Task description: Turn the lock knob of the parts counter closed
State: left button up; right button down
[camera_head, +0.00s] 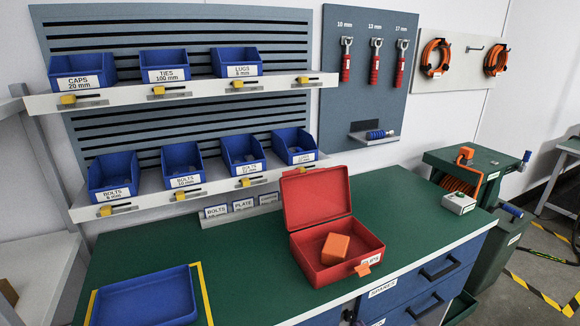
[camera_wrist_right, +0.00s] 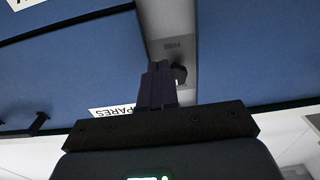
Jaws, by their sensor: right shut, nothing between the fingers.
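The parts counter (camera_head: 230,245) has a green top and blue drawer fronts below its front edge. In the right wrist view a grey upright strip (camera_wrist_right: 172,22) runs between two blue fronts. It bears small lettering that I cannot read surely. A small dark lock knob (camera_wrist_right: 181,75) sticks out from it, partly hidden by my fingers. My right gripper (camera_wrist_right: 158,68) is shut and empty, its fingertips right beside the knob; I cannot tell whether they touch. In the head view only a small dark shape shows at the bottom edge there. My left gripper is not recognisable in any view.
An open red case (camera_head: 335,245) holds an orange block (camera_head: 335,248) on the counter. A blue tray (camera_head: 145,300) lies at the front left. A drawer handle (camera_head: 440,268) juts out near the SPARES label (camera_head: 383,288). Blue bins (camera_head: 184,165) stand on shelves behind.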

jog(key=v, duration=0.1)
jog(key=p+v, duration=0.1)
jog(key=v, duration=0.1)
jog(key=p+v, duration=0.1)
jog(key=shift+s+f, duration=0.2)
jog(key=shift+f, duration=0.1)
jog(key=shift+s, duration=0.1)
